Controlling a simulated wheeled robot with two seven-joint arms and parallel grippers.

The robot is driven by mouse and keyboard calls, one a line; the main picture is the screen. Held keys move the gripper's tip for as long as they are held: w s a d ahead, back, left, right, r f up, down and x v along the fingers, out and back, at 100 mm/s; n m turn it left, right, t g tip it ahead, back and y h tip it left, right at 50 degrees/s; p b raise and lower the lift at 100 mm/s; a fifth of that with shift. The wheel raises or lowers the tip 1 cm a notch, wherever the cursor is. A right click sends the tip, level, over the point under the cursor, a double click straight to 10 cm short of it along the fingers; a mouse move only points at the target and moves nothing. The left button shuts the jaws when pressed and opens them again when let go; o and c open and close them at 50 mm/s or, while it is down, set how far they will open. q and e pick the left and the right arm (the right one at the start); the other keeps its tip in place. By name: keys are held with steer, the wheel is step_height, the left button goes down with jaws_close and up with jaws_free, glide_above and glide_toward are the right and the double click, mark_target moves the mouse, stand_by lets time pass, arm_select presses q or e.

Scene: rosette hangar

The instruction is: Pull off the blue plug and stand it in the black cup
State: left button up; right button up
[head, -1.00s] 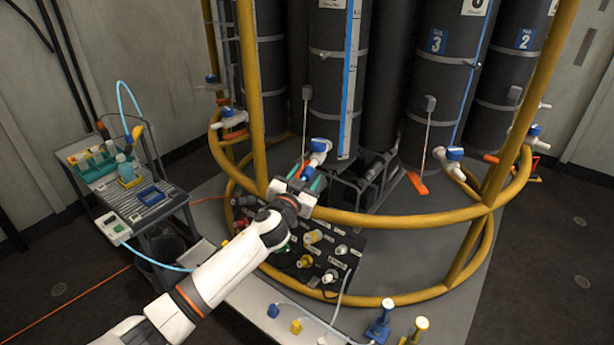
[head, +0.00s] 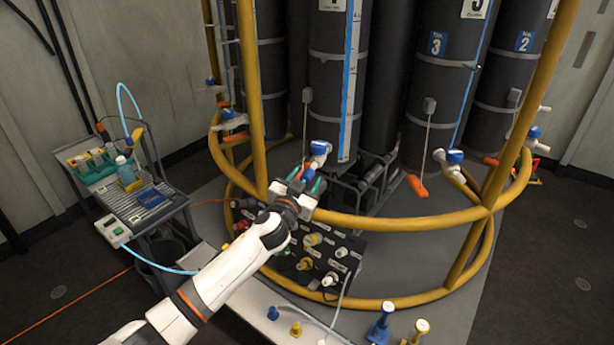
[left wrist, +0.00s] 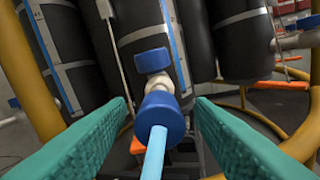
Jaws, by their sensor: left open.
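The blue plug (left wrist: 163,113) is a round blue cap with a light blue stem pointing at the camera. It appears to sit on the end of a white valve outlet (left wrist: 158,82) under a blue valve knob (left wrist: 152,60). My left gripper (left wrist: 160,103) is open, with its teal fingers on either side of the plug and gaps on both sides. In the head view, the left gripper (head: 306,180) is at the yellow rail, just below the same valve (head: 319,148). I cannot make out the black cup. My right gripper is not in view.
A yellow ring rail (head: 400,219) surrounds the black columns. Below my arm are a dark panel of fittings (head: 318,252) and a light ledge with a blue stand-like piece (head: 380,325) and a yellow one (head: 420,328). A cart (head: 150,210) stands at left.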

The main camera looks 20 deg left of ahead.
mark_target(305, 181)
arm_select(q)
jaws_close()
stand_by(0.3)
steer(key=shift+s+a+p, duration=0.15)
steer(key=shift+s+p, duration=0.3)
steer(key=shift+s, duration=1.05)
steer(key=shift+s+a+p, duration=0.15)
steer(key=shift+s+p, duration=0.3)
steer(key=shift+s, duration=1.05)
